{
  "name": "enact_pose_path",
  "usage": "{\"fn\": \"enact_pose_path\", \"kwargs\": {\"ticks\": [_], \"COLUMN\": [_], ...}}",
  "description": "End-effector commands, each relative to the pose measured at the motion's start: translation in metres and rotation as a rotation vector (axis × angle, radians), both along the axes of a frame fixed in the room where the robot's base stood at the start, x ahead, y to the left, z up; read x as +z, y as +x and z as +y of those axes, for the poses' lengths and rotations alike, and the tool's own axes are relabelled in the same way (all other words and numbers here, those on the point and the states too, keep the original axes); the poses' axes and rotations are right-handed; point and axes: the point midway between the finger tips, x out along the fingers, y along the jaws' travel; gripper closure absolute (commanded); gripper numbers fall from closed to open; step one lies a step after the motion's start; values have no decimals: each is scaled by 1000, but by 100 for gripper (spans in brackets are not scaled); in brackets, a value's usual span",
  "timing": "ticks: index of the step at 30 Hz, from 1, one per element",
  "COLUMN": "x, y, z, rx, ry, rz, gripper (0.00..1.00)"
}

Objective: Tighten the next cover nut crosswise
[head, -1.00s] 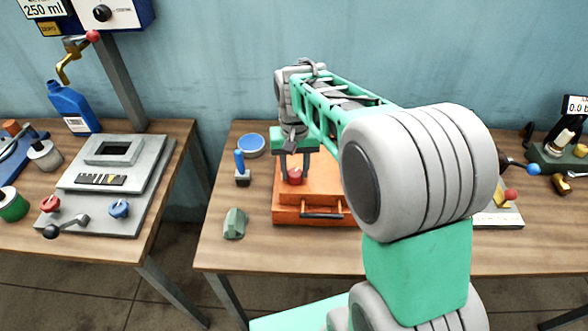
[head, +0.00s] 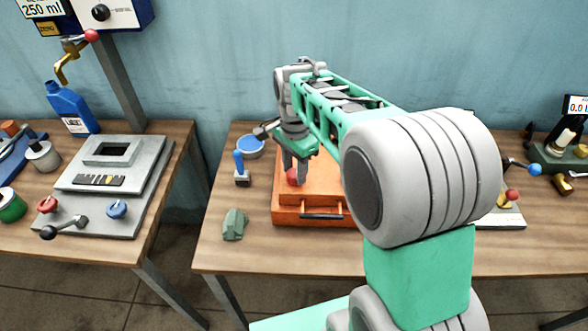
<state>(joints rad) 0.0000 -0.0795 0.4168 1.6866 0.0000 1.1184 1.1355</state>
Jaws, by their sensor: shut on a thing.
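An orange box with a raised lid plate (head: 322,180) and a dark front handle stands on the right table. A red nut or knob (head: 292,177) sits at the left part of its top. My gripper (head: 293,174) points down over the box, and its grey fingers are shut on the red nut. The other cover nuts cannot be made out; my arm hides the right part of the box.
A blue-handled tool (head: 241,170), a blue round dish (head: 250,147) and a green block (head: 234,224) lie left of the box. The left table holds a grey fixture plate (head: 112,180) and a blue bottle (head: 72,110). Bare wood lies in front of the box.

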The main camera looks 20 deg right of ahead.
Motion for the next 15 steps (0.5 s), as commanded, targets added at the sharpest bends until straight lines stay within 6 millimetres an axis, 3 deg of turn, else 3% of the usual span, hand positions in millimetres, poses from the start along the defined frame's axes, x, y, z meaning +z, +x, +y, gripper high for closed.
{"fn": "enact_pose_path", "kwargs": {"ticks": [15], "x": [1], "y": [1], "z": [0], "rx": [-463], "ry": [1], "rz": [-5], "gripper": [100]}}
